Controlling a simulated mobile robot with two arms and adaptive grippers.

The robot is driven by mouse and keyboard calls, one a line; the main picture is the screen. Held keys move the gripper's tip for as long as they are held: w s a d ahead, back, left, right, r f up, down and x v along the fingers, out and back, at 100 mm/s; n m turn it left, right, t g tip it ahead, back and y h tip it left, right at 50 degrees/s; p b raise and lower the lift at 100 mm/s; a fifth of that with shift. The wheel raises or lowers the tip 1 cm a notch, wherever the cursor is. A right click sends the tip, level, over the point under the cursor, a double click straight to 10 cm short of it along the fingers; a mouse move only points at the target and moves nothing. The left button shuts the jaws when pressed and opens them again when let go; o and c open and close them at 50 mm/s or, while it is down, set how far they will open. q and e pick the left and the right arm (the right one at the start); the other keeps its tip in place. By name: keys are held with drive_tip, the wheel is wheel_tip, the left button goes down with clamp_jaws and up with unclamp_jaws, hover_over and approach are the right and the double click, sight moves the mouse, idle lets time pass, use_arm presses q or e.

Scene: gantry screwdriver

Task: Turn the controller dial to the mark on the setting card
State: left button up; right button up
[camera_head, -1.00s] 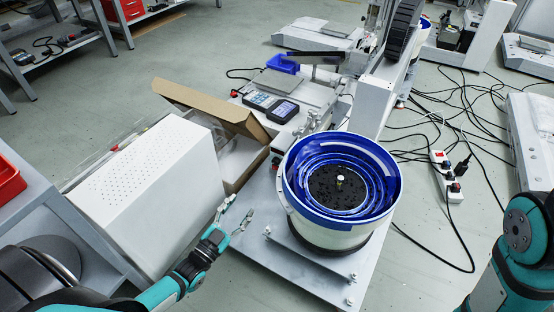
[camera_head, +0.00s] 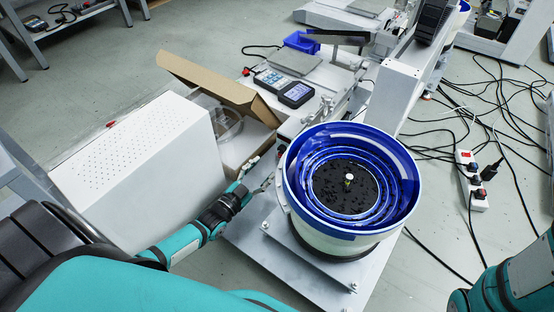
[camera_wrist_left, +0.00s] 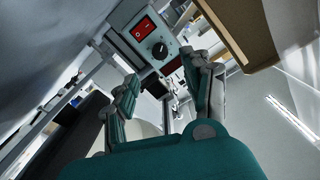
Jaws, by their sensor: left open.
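In the left wrist view the controller (camera_wrist_left: 136,42) is a grey box with a lit red rocker switch (camera_wrist_left: 144,27) and a black dial (camera_wrist_left: 159,51) with a light pointer line. A red strip (camera_wrist_left: 172,66) lies below the dial. My left gripper (camera_wrist_left: 161,70) is open, its fingers on either side of the lower part of the controller face. I cannot tell whether they touch it. In the head view my left gripper (camera_head: 263,176) is beside the bowl feeder (camera_head: 300,205), at its left. I cannot make out the controller there, nor a setting card in either view.
A white perforated box (camera_head: 130,150) and an open cardboard box (camera_head: 220,85) stand left of the feeder. A handheld meter (camera_head: 296,93) lies on the machine behind. Cables and a power strip (camera_head: 471,180) lie on the floor at right.

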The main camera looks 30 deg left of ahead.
sight(280, 151)
use_arm(q)
drive_tip(key=w+b, duration=0.1)
drive_tip(key=w, duration=0.1)
drive_tip(key=w+b, duration=0.1)
drive_tip(key=w, duration=0.2)
drive_tip(key=w+d+b, duration=0.1)
drive_tip(key=w, duration=0.1)
drive_tip(key=shift+w+f+b, duration=0.15)
drive_tip(key=shift+w+b, duration=0.1)
drive_tip(key=shift+b, duration=0.1)
drive_tip(key=shift+w+d, duration=0.1)
drive_tip(key=shift+w, duration=0.35)
clamp_jaws()
